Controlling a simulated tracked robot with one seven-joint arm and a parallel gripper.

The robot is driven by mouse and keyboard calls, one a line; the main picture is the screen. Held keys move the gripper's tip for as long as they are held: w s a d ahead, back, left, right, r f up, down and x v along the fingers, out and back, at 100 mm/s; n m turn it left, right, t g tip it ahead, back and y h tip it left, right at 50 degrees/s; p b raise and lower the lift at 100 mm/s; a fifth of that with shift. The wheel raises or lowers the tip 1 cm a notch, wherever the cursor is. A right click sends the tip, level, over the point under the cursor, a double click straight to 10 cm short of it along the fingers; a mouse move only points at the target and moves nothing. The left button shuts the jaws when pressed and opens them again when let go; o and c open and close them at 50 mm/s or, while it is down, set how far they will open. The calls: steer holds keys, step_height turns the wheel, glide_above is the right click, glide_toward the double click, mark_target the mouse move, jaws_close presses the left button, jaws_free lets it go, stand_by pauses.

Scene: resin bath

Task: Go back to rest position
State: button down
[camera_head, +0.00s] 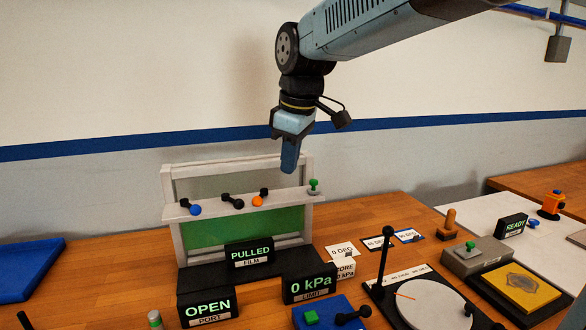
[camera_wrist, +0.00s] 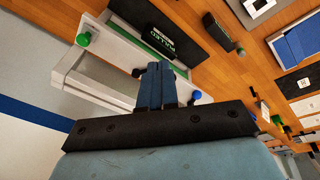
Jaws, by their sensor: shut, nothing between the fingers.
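My gripper (camera_head: 289,160) hangs from my arm at the upper middle of the head view, fingers pointing down. It is above the top edge of a white frame with a green panel (camera_head: 245,231), and appears apart from it. In the wrist view my gripper (camera_wrist: 155,78) shows its two fingers pressed together, with nothing between them. Part of the white frame (camera_wrist: 80,88) shows beyond the fingers there.
Blue, black and orange knobs and a green knob (camera_head: 314,185) sit on the frame's ledge. Signs read PULLED (camera_head: 250,253), OPEN (camera_head: 208,307) and 0 kPa (camera_head: 311,284). A round white plate (camera_head: 430,304) with a black post (camera_head: 385,258) stands right. A blue tray (camera_head: 28,268) lies left.

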steer(key=s+d+f+m+t, duration=0.1)
steer(key=s+d+m, duration=0.3)
steer(key=d, duration=0.4)
steer(key=s+d+f+m+t+h, duration=0.1)
steer(key=s+d+f+m, duration=0.2)
steer(key=s+d+m, duration=0.2)
steer(key=s+d+f+m+t, duration=0.1)
steer(key=s+d+m, duration=0.3)
steer(key=d, duration=0.7)
steer(key=shift+s+f+m+h, duration=0.3)
steer(key=shift+s+f, duration=0.45)
steer(key=shift+s, duration=0.1)
steer(key=shift+d, duration=0.1)
